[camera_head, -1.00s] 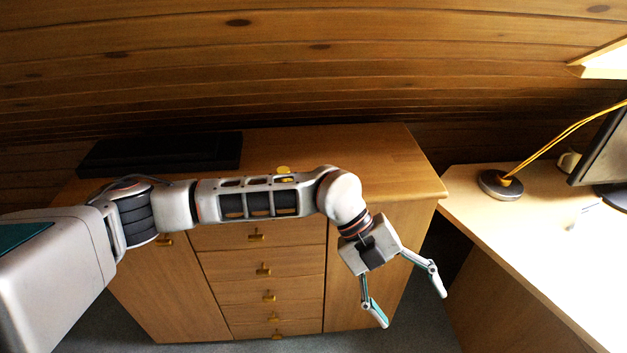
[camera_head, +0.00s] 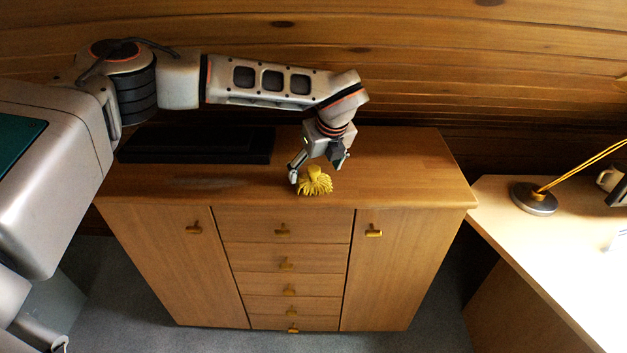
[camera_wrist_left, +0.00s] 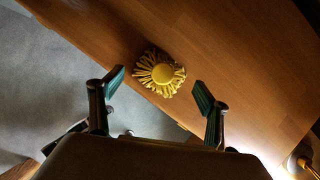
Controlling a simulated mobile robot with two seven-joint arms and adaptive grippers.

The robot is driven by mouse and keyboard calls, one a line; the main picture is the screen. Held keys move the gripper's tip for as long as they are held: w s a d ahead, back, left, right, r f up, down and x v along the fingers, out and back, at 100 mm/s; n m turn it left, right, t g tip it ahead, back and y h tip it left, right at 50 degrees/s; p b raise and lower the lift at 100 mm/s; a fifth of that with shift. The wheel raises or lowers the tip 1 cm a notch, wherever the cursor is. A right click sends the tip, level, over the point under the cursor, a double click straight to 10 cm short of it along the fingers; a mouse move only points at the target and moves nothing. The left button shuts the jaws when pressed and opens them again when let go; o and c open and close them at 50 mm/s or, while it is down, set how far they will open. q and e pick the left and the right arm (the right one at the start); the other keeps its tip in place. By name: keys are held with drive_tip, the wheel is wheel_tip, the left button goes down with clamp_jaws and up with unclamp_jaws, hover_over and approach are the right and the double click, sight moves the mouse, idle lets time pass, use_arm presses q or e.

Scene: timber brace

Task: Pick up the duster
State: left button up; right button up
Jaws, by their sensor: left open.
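The duster (camera_head: 315,182) is a small yellow thing with a fringed head and a round knob. It lies on top of the wooden cabinet (camera_head: 420,180), near the front edge. My left gripper (camera_head: 319,170) is open, pointing down just above and behind the duster. In the left wrist view, the duster (camera_wrist_left: 160,75) shows between and slightly beyond the two fingertips of the left gripper (camera_wrist_left: 158,82), with a gap on each side. My right gripper is not in view.
A flat black object (camera_head: 195,146) lies on the cabinet to the left. A pale desk (camera_head: 560,250) with a lamp (camera_head: 533,198) stands to the right. The plank wall (camera_head: 420,70) slopes close behind. The cabinet top right of the duster is clear.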

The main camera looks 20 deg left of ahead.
sight(316, 170)
use_arm(q)
drive_tip(key=x, duration=0.4)
drive_tip(key=shift+w+f+p, duration=0.1)
drive_tip(key=shift+w+p, duration=0.05)
drive_tip(key=shift+p, duration=0.15)
drive_tip(key=shift+d, duration=0.1)
drive_tip(key=c, duration=1.2)
